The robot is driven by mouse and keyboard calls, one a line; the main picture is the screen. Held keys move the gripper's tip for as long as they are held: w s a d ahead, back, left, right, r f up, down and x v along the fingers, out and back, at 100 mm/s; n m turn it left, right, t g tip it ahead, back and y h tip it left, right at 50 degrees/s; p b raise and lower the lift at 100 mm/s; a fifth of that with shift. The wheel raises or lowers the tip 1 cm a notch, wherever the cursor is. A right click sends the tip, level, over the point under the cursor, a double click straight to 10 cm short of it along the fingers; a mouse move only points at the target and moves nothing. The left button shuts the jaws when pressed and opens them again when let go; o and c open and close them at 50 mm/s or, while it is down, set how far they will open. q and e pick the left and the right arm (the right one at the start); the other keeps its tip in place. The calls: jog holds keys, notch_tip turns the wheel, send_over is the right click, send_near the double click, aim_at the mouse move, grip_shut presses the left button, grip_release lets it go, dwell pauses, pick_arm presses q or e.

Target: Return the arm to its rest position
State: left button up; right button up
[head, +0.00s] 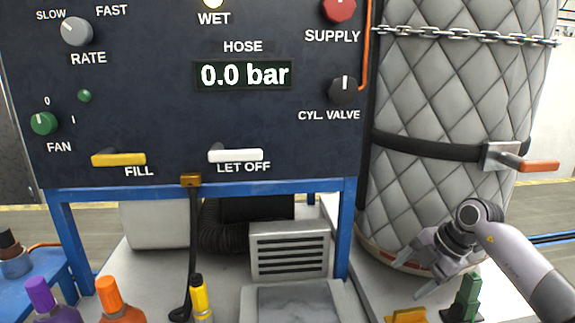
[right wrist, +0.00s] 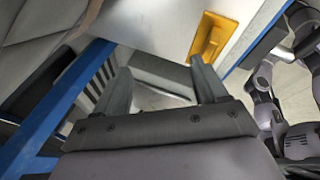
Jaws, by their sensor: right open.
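My right arm comes in from the lower right in the head view. Its gripper (head: 408,278) is open and empty, in front of the quilted grey cylinder (head: 440,90) near its base. In the right wrist view the two fingers of the right gripper (right wrist: 163,75) are spread with nothing between them. A yellow block-like piece (right wrist: 214,38) lies just beyond the right-hand finger there; I cannot tell whether they touch. My left gripper is not in view.
A dark control panel (head: 150,120) on a blue frame (head: 340,225) stands left of the cylinder. A strap with an orange lever (head: 538,166) crosses the cylinder. A green piece (head: 465,298) stands below the right gripper. Purple (head: 45,302) and orange (head: 118,302) bottles stand at lower left.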

jog(key=s+a+r+t+y, duration=0.1)
jog(key=a+r+t+y, duration=0.3)
jog(key=a, duration=0.4)
jog(key=s+a+r+t+y, duration=0.1)
jog(key=a+r+t+y, duration=0.25)
jog(key=a+y, duration=0.35)
jog(key=s+d+m+t+h, duration=0.35)
jog(key=m+t+h, duration=0.35)
jog(key=m+t, duration=0.25)
jog(key=s+d+f+m+g+h, duration=0.5)
jog(key=s+d+f+m+h, duration=0.35)
jog(key=f+m+h, duration=0.2)
jog(key=s+a+f+g+y, duration=0.1)
jog(key=s+f+g, duration=0.45)
jog(key=s, duration=0.55)
jog(key=s+a+f+g+y, duration=0.1)
jog(key=s+f+g, duration=0.45)
jog(key=s, duration=0.55)
jog(key=w+a+f+t+y, duration=0.2)
jog(key=w+f+t, duration=0.4)
jog(key=f, duration=0.2)
jog(key=shift+w+a+f, duration=0.15)
jog(key=shift+a, duration=0.15)
